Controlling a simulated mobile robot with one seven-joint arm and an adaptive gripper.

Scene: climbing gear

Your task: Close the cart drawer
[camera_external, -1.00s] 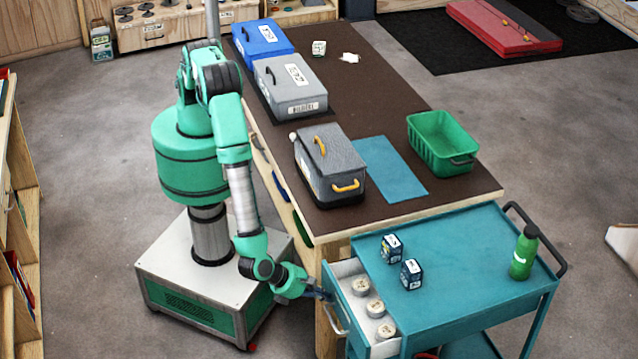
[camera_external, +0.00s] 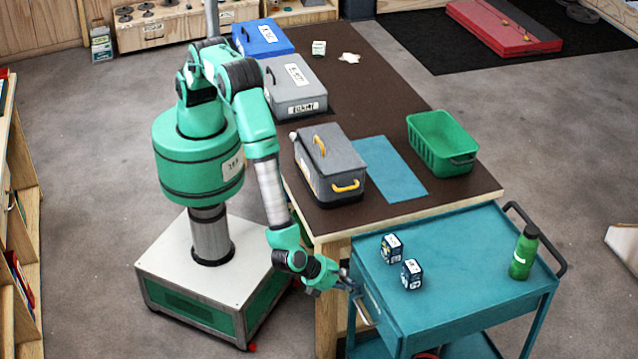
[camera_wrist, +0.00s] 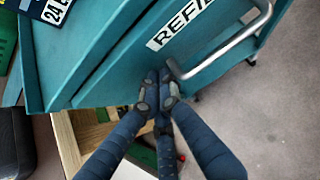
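The teal cart (camera_external: 455,265) stands at the right end of the workbench. Its drawer front (camera_external: 372,303) now sits against the cart body, with no open interior showing; whether it is fully flush I cannot tell. The drawer front with its white label (camera_wrist: 180,22) and metal handle (camera_wrist: 225,50) also shows in the wrist view. My gripper (camera_external: 352,284) is at the drawer front, near one end of the handle. In the wrist view my gripper's fingertips (camera_wrist: 158,78) are together, close to or touching the front panel, with nothing visible between them.
The floor left of my base is clear.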

